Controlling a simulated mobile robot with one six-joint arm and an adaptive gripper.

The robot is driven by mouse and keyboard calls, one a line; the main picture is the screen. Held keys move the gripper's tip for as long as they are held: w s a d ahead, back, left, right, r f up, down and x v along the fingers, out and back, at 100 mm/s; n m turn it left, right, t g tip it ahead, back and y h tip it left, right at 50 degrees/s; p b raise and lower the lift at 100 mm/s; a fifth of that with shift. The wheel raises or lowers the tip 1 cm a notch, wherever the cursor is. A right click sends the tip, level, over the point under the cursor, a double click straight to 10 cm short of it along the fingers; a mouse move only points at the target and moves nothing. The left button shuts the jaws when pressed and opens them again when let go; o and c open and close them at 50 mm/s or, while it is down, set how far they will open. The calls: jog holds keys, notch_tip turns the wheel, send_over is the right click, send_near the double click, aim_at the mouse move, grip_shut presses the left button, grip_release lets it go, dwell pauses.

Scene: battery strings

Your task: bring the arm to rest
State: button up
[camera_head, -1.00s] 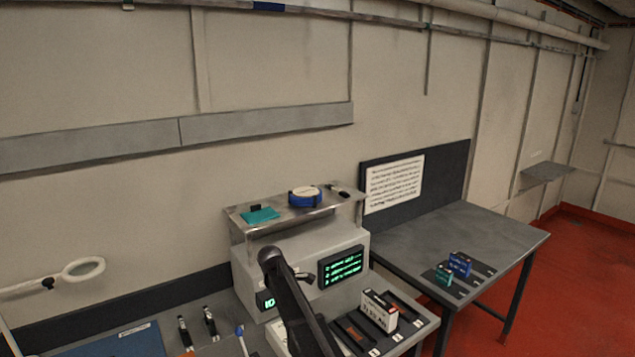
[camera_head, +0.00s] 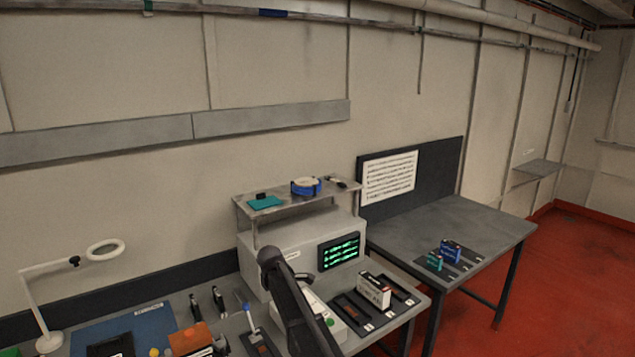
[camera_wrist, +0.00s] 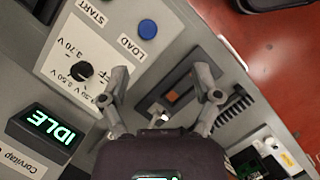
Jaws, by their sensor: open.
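My gripper (camera_wrist: 163,82) shows in the wrist view with its two grey fingers spread apart and nothing between them. It points down at the workbench, over a dark slot with a copper-coloured plate (camera_wrist: 173,96). In the head view my dark arm (camera_head: 292,305) rises from the bottom edge in front of the tester (camera_head: 297,254). My fingers cannot be made out there. In the wrist view the tester's panel (camera_wrist: 63,62) has a knob, a blue button and a green IDLE display (camera_wrist: 46,121).
A white-and-black battery pack (camera_head: 373,290) stands in the slotted tray right of my arm. Blue and teal packs (camera_head: 450,252) stand on the right table (camera_head: 480,225). A magnifier lamp (camera_head: 105,249), pens and an orange block (camera_head: 190,338) are at left. The red floor (camera_head: 575,260) is clear.

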jog(key=s+d+f+m+y+b, duration=0.1)
jog(key=s+d+f+m+b, duration=0.2)
jog(key=s+d+m, duration=0.2)
jog(key=s+d+f+m+y+b, duration=0.2)
jog(key=s+d+f+m+b, duration=0.1)
jog(key=s+d, duration=0.7)
jog(key=s+d+f+m+y+b, duration=0.1)
jog(key=s+d+f+m+b, duration=0.3)
jog(key=s+d+m, duration=0.4)
jog(key=s+f, duration=0.1)
jog(key=s, duration=0.2)
jog(key=shift+s+d+f+t, duration=0.2)
jog(key=shift+s+d+t, duration=0.1)
jog(key=shift+t, duration=0.1)
jog(key=shift+w+a, duration=0.1)
